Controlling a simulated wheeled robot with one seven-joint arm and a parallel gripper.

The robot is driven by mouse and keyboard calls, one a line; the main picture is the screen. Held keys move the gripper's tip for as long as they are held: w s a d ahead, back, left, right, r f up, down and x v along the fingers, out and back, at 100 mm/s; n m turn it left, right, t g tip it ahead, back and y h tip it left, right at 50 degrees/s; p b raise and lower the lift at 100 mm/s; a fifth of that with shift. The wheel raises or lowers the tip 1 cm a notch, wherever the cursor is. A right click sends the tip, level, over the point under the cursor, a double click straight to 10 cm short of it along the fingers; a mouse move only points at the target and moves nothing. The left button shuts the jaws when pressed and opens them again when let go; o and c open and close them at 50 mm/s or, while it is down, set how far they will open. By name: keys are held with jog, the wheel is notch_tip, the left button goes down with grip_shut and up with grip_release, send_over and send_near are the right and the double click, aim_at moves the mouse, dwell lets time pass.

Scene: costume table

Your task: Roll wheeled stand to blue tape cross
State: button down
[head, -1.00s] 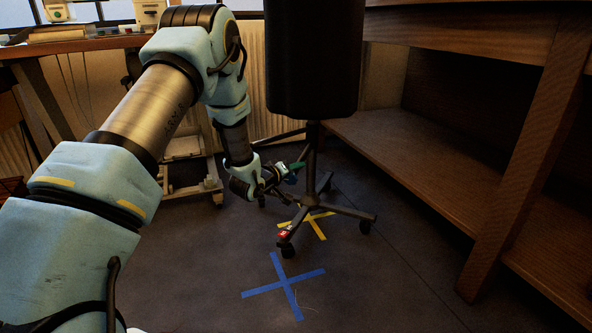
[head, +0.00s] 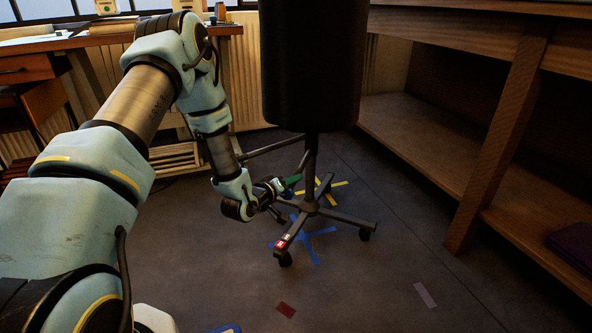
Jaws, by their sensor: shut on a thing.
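The wheeled stand (head: 312,70) has a dark, smooth body on a thin pole and a star base with casters. It stands upright. The blue tape cross (head: 317,256) lies on the floor under the near part of the base, which covers some of it. The base's hub appears a little beyond the cross's centre. My gripper (head: 287,186) is low at the left of the pole, shut on the stand. Its fingertips are small and dark here, so the exact grip point is unclear.
A yellow tape cross (head: 341,184) lies just behind the base. A wooden shelf unit (head: 493,150) borders the right. A desk (head: 100,42) stands at the back left.

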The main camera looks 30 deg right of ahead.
jog(key=s+a+p, duration=0.1)
jog(key=s+a, duration=0.4)
jog(key=s, duration=0.2)
jog(key=shift+s+a+f, duration=0.25)
jog(key=shift+a+f, duration=0.05)
jog(key=shift+f, duration=0.05)
jog(key=c, duration=0.9)
grip_release()
jog(key=shift+o, duration=0.7)
jog(key=shift+a+r, duration=0.1)
jog(key=shift+o, duration=0.4)
jog(key=shift+w+r, duration=0.1)
jog(key=shift+w, duration=0.15)
jog(key=shift+s+a+r+p, duration=0.15)
jog(key=shift+a+p, duration=0.3)
jog(key=shift+a, duration=0.05)
jog(key=p, duration=0.2)
send_near(290, 198)
jog(key=v, duration=0.3)
jog(key=shift+s+a, duration=0.1)
jog(key=shift+a, duration=0.1)
